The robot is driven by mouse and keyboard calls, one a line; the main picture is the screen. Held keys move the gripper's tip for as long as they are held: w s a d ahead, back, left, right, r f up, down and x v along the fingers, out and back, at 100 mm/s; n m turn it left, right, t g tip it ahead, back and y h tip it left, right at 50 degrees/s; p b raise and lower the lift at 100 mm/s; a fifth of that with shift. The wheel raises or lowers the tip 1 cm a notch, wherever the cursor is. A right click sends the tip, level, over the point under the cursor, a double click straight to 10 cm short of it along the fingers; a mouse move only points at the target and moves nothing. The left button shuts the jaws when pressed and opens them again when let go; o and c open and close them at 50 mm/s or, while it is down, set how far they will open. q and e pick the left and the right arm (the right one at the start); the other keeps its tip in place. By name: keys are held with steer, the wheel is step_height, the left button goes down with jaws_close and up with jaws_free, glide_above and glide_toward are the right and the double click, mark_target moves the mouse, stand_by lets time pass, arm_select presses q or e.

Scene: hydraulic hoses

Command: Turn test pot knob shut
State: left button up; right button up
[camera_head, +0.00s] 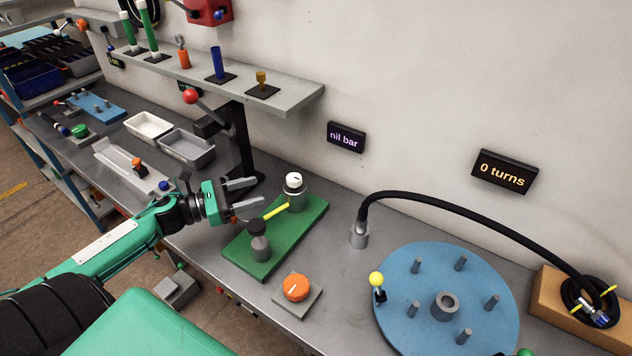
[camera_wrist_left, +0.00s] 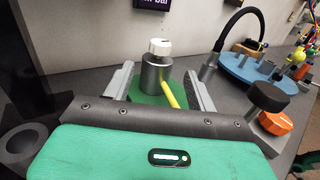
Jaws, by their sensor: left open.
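A green base plate (camera_head: 285,232) lies on the bench. At its far end stands a grey metal pot with a white, dark-marked knob (camera_head: 293,179) on top. At its near end stands a second grey cylinder with a black knob (camera_head: 257,229). A yellow rod (camera_head: 275,211) runs between them. My left gripper (camera_head: 254,196) is open and empty, its fingers pointing at the white-knobbed pot from the left. In the left wrist view the white knob (camera_wrist_left: 161,47) and its pot show between the open fingers (camera_wrist_left: 158,78), apart from them. My right gripper is not in view.
An orange knob (camera_head: 296,287) on a grey plate sits near the bench's front edge. A blue pegged disc (camera_head: 400,262) and a black hose (camera_head: 450,205) are at the right. A dark post with a red-balled lever (camera_head: 190,97) stands behind my gripper. Wall displays read "nil bar" (camera_head: 346,137) and "0 turns" (camera_head: 504,171).

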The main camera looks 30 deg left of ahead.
mark_target(295, 176)
arm_select(q)
steer(key=shift+w+d+r, duration=0.15)
steer(key=shift+w+d, duration=0.1)
steer(key=shift+w, duration=0.15)
steer(key=shift+p+x, duration=0.55)
steer(key=shift+x, duration=0.65)
steer(key=p+x, duration=0.1)
steer(key=x, duration=0.3)
steer(key=shift+d, duration=0.1)
steer(key=p+x, duration=0.1)
steer(key=x, duration=0.3)
steer(key=shift+w, duration=0.15)
steer(key=shift+p+x, duration=0.45)
steer(key=shift+x, duration=0.4)
steer(key=shift+d, duration=0.15)
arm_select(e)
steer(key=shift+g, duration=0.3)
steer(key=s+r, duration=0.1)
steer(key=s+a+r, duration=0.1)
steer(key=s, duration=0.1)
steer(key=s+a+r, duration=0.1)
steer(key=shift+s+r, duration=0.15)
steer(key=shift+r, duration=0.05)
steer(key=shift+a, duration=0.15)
arm_select(q)
steer(key=c, duration=1)
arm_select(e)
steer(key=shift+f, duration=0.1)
